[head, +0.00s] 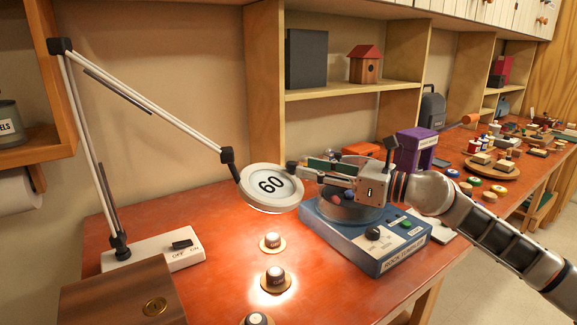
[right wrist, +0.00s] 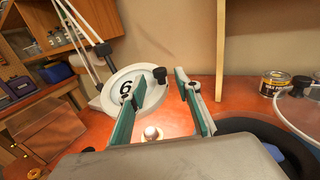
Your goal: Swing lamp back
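The white desk lamp has a round head marked 60 (head: 271,186), hung from a jointed arm (head: 150,103) that rises from a white base with an OFF/ON switch (head: 152,250). A small dark knob (head: 291,167) sits on the head's right rim. My right gripper (head: 311,170) is open and empty, just right of the head. In the right wrist view, the knob (right wrist: 160,75) shows between the green-padded fingers (right wrist: 165,90), past their tips; I see no contact. The left finger hides part of the lamp head (right wrist: 112,94). My left gripper is not in view.
A blue rock tumbler (head: 378,253) stands below my right gripper. Several small knobs on wooden discs (head: 272,241) line the orange bench under the lamp. A brown box with a brass lock (head: 120,295) is at front left. A purple box (head: 416,150) stands behind.

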